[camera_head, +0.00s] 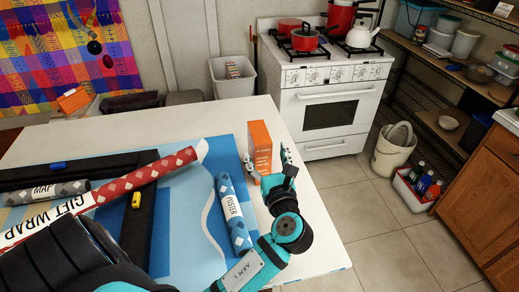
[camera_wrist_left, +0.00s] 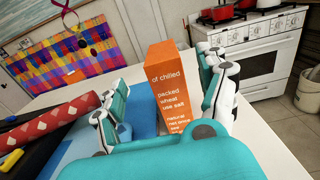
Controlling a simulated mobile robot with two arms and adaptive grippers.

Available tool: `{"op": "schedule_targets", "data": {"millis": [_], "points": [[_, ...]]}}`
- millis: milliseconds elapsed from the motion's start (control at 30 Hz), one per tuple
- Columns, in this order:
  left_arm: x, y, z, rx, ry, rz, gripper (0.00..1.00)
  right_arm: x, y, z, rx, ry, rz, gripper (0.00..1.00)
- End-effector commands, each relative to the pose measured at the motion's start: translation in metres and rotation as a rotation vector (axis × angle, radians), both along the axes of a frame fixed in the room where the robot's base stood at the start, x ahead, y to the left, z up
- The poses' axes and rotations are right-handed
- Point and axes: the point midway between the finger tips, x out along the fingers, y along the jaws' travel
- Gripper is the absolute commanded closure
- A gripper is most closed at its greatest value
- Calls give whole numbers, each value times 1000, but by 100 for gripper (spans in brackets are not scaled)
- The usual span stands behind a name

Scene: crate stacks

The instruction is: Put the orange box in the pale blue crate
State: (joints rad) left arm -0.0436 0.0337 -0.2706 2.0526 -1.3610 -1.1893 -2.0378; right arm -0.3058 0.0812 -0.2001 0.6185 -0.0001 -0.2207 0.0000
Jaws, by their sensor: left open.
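The orange box (camera_head: 260,143) stands upright on the white table near its right edge. It also shows large in the left wrist view (camera_wrist_left: 166,75), with printed text on its near face. My left gripper (camera_head: 268,164) is open, with its fingers on either side of the box. In the left wrist view its fingers (camera_wrist_left: 160,98) flank the box, with a gap visible at the left finger; contact on the right is unclear. The lower part of the box is partly hidden by the gripper. I cannot make out a pale blue crate for certain. My right gripper is not in view.
A blue poster tube (camera_head: 233,212), a red gift wrap roll (camera_head: 130,188) and a map roll (camera_head: 45,193) lie left of the box. A white stove (camera_head: 330,105) stands behind. A bottle crate (camera_head: 408,195) and pale bucket (camera_head: 390,160) are on the floor at right.

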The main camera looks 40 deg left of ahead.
Motion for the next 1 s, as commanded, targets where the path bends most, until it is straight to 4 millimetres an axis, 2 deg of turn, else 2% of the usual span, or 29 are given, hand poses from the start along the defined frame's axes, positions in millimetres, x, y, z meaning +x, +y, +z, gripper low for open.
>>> {"op": "schedule_targets", "data": {"millis": [133, 433, 700, 1000], "points": [[19, 22, 3, 4, 0, 0, 25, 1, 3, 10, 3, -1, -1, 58], [35, 39, 1, 3, 0, -1, 25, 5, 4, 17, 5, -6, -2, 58], [62, 66, -2, 2, -1, -2, 25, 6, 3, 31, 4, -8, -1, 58], [66, 71, -4, 1, -1, -3, 25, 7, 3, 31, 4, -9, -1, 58]]}}
